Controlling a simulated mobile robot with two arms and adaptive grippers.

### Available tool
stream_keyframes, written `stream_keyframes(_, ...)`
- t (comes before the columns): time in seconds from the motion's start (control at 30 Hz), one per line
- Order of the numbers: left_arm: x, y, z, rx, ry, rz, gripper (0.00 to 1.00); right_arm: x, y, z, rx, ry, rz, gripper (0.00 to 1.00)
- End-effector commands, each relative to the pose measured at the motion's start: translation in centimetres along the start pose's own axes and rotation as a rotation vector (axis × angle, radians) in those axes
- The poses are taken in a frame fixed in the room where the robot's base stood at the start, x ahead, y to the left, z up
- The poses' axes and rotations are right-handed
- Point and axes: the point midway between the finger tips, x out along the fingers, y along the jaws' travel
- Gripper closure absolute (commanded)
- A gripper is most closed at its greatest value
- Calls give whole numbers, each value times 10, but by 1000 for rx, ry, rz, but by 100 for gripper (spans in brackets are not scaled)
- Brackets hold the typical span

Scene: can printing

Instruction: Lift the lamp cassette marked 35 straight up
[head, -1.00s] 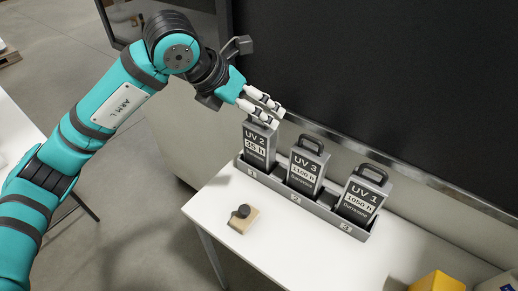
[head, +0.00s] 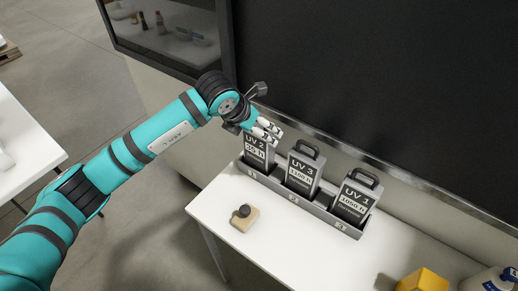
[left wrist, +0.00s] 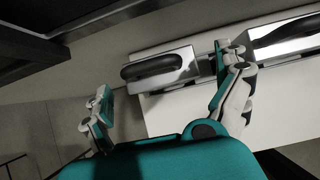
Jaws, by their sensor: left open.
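The lamp cassette marked UV 2, 35 h (head: 256,151) stands upright in slot 1 of the grey rack (head: 318,211). My left gripper (head: 269,132) is at the top of this cassette, and its fingers hide the handle in the head view. In the left wrist view my left gripper (left wrist: 163,76) is open, with one finger on each side of a cassette's black handle (left wrist: 158,66). The fingers look apart from the handle. My right gripper is in neither view.
Cassettes UV 3 (head: 303,172) and UV 1 (head: 354,202) stand to the right in the same rack. A small wooden block with a dark knob (head: 242,220) lies on the white table (head: 275,240). A dark panel (head: 380,80) rises behind. A yellow box (head: 422,281) is at front right.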

Motion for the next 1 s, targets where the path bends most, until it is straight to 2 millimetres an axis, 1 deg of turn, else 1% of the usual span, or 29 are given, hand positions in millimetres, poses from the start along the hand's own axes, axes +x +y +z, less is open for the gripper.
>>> stream_keyframes(0.03,4,-1,-2,-1,7,-2,0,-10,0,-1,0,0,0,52)
stream_keyframes(0.13,19,0,-5,-3,7,-3,0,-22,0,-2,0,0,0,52)
stream_keyframes(0.2,30,0,-6,-2,4,-2,0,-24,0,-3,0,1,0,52)
stream_keyframes(0.3,41,0,-6,-1,3,-3,0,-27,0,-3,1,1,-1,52)
stream_keyframes(0.4,45,1,-7,1,2,-1,0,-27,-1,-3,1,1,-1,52)
stream_keyframes(0.57,45,1,-7,1,1,-1,0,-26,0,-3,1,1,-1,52)
stream_keyframes(0.67,45,1,-7,1,1,-1,12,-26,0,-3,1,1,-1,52)
stream_keyframes(1.0,45,1,-7,0,1,-1,56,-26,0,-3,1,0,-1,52)
